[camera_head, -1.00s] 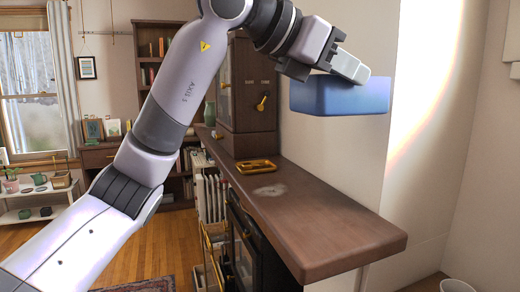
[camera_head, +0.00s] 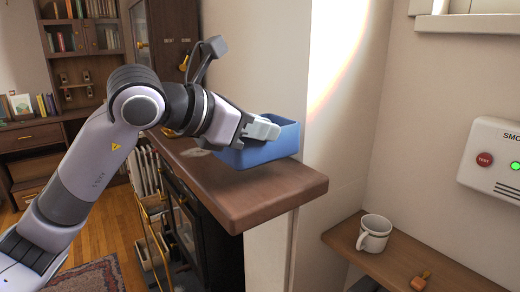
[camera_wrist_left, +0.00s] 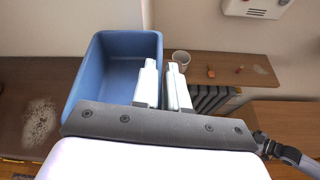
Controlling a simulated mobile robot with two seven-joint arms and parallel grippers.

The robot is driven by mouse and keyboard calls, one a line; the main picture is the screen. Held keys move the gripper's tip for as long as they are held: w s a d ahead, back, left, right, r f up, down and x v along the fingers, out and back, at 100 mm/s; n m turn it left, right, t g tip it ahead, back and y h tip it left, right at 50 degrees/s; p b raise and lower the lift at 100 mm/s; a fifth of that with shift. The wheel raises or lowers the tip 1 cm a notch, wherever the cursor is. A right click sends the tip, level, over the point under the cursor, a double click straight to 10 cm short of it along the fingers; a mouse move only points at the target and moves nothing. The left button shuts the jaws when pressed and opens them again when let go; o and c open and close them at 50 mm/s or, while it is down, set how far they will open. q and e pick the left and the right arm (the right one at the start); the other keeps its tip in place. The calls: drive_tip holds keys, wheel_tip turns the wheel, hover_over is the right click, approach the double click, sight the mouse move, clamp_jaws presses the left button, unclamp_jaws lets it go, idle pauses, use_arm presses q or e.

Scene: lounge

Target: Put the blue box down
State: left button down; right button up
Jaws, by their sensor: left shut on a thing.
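The blue box (camera_head: 258,153) is an open-topped bin near the front end of the dark wooden mantel shelf (camera_head: 255,199), by the wall. It sits low at the shelf top; I cannot tell whether its base touches. My left gripper (camera_head: 266,130) is shut on the box's rim. In the left wrist view, the fingers (camera_wrist_left: 162,85) straddle the right wall of the box (camera_wrist_left: 101,75), one inside and one outside. The box looks empty and roughly level. My right gripper is not in view.
A pale worn patch (camera_wrist_left: 40,122) marks the shelf left of the box. A white mug (camera_head: 374,233) and a small orange item (camera_head: 421,280) stand on a lower wooden ledge (camera_head: 345,237) at right. A wall alarm box (camera_head: 500,165) hangs above. A dark cabinet (camera_head: 162,45) stands behind.

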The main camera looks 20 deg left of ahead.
sight(260, 162)
use_arm(q)
drive_tip(key=shift+f, duration=1.85)
drive_tip(key=c, duration=1.2)
unclamp_jaws()
drive_tip(key=shift+f, duration=0.1)
drive_tip(key=shift+o, duration=0.2)
drive_tip(key=b+v, duration=0.2)
drive_tip(key=v, duration=1)
drive_tip(key=shift+s, duration=0.15)
